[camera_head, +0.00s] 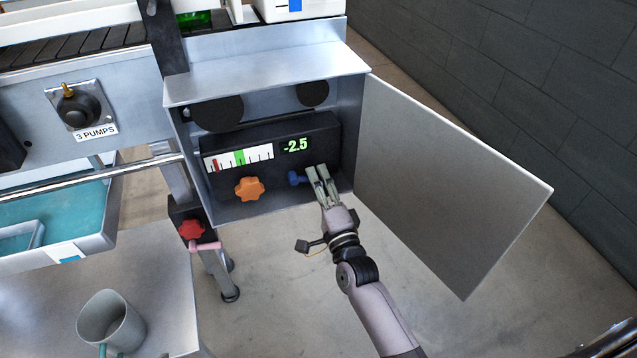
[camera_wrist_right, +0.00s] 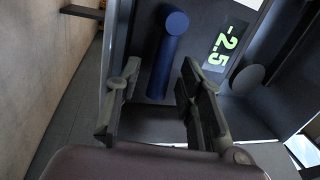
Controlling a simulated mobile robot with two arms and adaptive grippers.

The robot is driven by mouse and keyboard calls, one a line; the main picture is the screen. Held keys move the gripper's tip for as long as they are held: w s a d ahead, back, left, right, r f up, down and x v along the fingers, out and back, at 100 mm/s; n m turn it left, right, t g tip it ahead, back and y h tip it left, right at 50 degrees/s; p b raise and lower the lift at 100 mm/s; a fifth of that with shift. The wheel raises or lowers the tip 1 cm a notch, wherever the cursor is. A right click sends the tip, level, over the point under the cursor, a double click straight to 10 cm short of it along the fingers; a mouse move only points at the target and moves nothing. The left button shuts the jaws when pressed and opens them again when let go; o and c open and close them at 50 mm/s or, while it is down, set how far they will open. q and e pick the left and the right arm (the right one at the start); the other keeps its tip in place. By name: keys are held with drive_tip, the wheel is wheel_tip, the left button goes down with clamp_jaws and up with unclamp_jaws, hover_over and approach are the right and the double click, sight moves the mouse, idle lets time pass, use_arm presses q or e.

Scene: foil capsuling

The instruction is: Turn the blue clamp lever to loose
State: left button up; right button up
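The blue clamp lever (camera_head: 297,178) sits on the dark panel inside the open metal cabinet, below the display and right of the orange knob. In the right wrist view the lever (camera_wrist_right: 163,64) shows a round blue hub with a blue arm extending from it. My right gripper (camera_head: 316,173) reaches into the cabinet beside the lever. In the wrist view my right gripper (camera_wrist_right: 160,80) is open, with the lever's arm seen in the gap between its fingers and no visible contact. How deep the fingers reach along the lever I cannot tell. My left gripper is out of view.
An orange star knob (camera_head: 249,188), a scale with red and green marks (camera_head: 238,158) and a display reading -2.5 (camera_head: 296,145) share the panel. The cabinet door (camera_head: 450,190) stands open at right. A red knob (camera_head: 191,229) is lower left; a grey mug (camera_head: 110,322) stands front left.

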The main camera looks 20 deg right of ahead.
drive_tip(key=shift+w, duration=0.1)
drive_tip(key=shift+c, duration=0.2)
clamp_jaws()
idle(0.7)
